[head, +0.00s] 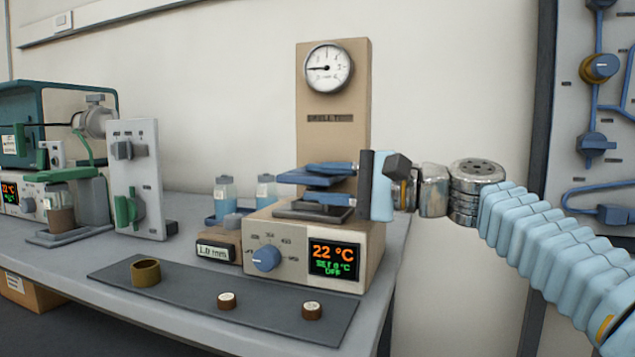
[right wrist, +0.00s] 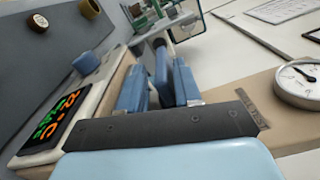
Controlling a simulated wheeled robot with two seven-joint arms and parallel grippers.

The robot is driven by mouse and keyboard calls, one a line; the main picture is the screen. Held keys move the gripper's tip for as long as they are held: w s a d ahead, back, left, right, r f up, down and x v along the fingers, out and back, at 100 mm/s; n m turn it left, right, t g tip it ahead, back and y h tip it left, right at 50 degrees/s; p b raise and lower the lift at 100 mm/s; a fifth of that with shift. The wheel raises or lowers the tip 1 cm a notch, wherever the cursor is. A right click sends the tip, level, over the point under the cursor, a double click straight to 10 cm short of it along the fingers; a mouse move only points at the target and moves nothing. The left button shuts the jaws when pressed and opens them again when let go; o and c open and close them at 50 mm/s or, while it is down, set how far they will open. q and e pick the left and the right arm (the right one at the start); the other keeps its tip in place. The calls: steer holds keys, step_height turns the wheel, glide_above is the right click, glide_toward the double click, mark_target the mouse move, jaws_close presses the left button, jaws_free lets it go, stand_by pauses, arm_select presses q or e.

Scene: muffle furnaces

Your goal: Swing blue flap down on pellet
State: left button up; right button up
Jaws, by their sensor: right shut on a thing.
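The blue flap (head: 310,177) is a flat blue plate on the beige press unit. It stands raised over a dark base plate (head: 312,210), with a gap between. A blue handle (head: 332,168) sticks out on its right, and a second blue handle (head: 330,198) lies below. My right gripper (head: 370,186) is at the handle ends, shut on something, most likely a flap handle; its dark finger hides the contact. In the right wrist view, blue bars (right wrist: 186,82) stand just beyond the dark finger (right wrist: 165,130). I cannot make out a pellet under the flap. My left gripper is not in view.
The unit's display (head: 334,262) reads 22 °C, and a dial gauge (head: 328,69) stands above.

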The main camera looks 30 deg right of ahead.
steer(key=p+v, duration=0.1)
steer(key=v, duration=1.2)
